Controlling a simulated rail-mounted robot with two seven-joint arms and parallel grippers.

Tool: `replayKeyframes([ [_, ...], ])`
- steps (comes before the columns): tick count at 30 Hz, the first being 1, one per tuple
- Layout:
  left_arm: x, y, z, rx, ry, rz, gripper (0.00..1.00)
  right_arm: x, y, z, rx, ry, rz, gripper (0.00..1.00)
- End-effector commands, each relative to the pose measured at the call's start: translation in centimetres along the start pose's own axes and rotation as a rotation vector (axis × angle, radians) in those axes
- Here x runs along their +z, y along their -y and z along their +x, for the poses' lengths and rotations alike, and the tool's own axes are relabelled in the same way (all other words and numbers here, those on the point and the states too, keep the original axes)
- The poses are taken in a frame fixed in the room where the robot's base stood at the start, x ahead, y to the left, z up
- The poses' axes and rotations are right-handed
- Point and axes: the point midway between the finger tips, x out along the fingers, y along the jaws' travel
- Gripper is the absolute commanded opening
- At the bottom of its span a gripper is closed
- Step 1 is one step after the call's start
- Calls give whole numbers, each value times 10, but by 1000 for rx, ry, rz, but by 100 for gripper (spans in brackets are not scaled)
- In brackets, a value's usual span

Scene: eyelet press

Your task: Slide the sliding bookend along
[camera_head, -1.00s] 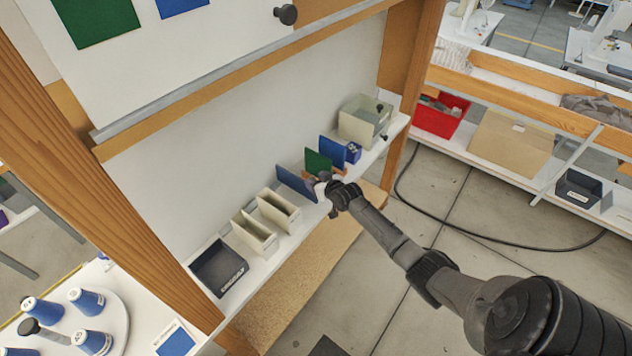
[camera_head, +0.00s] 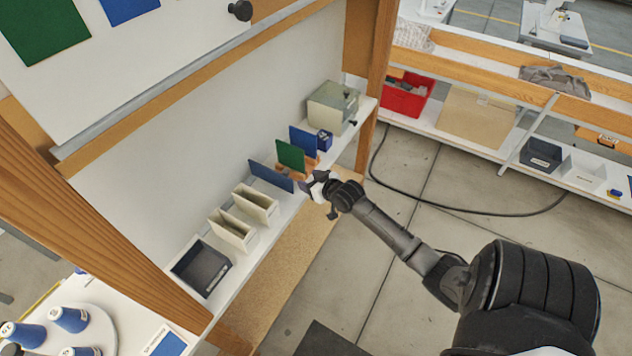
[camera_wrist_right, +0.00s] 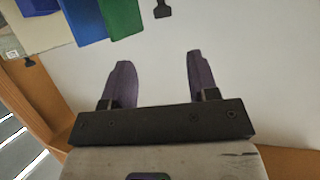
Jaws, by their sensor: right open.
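Upright panels stand in a row on the white shelf: a slate-blue panel (camera_head: 270,177), a green panel (camera_head: 291,155) and a brighter blue panel (camera_head: 302,141). I cannot tell for sure which of these is the sliding bookend. My right gripper (camera_head: 309,184) is just in front of the shelf edge, beside the slate-blue and green panels and apart from them. In the right wrist view, the right gripper (camera_wrist_right: 158,60) is open with nothing between its fingers. Blue (camera_wrist_right: 82,20) and green (camera_wrist_right: 121,17) pieces show above and left of the fingers. My left gripper is out of view.
Two cream holders (camera_head: 233,231) and a dark bin (camera_head: 201,268) stand on the shelf's left part. A grey-green box (camera_head: 333,108) and a small blue box (camera_head: 324,140) stand at its right. A wooden post (camera_head: 372,60) rises at the shelf's right end.

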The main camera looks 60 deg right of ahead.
Motion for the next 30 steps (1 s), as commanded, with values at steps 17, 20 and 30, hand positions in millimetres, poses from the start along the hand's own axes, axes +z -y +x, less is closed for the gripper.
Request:
replayKeyframes([
  [17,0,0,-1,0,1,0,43,0,0,-28,0,0,1,54],
  [20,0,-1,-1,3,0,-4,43,0,0,-27,0,0,1,54],
  [30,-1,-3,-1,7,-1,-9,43,0,0,-27,0,0,1,54],
])
